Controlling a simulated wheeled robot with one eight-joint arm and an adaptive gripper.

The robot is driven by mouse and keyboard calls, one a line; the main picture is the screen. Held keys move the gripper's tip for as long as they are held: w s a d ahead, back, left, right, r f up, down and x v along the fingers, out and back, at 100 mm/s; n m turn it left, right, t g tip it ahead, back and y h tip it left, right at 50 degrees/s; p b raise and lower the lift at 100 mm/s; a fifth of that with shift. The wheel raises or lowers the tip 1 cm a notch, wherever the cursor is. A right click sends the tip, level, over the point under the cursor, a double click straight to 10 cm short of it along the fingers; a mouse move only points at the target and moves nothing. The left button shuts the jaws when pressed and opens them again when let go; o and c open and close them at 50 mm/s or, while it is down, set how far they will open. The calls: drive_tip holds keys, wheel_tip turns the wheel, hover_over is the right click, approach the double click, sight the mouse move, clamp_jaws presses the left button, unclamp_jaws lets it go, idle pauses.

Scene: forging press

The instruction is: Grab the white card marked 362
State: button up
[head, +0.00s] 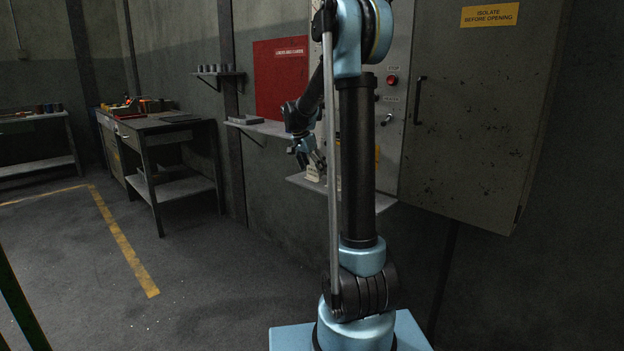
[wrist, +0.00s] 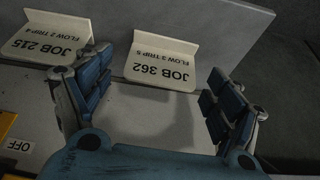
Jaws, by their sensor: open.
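The white card marked JOB 362, FLOW 3 TRIP 5 (wrist: 162,65) shows in the wrist view, upside down, on a grey shelf (wrist: 165,108). It lies just beyond my gripper (wrist: 155,85), between the lines of its two fingers, and no finger clearly touches it. My gripper is open and empty, with blue pads on both fingers. In the head view my gripper (head: 312,160) is small and reaches the shelf under the grey cabinet. A pale card shows beside it there, but its marking is too small to read.
A second white card, JOB 215 (wrist: 45,42), lies left of the 362 card, close to my left finger. A yellow plate and an OFF label (wrist: 18,146) are at lower left. The grey cabinet (head: 470,110) and a red board (head: 281,78) are on the wall.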

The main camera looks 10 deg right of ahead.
drive_tip(key=shift+f, duration=0.1)
drive_tip(key=shift+c, duration=0.2)
drive_tip(key=c, duration=0.9)
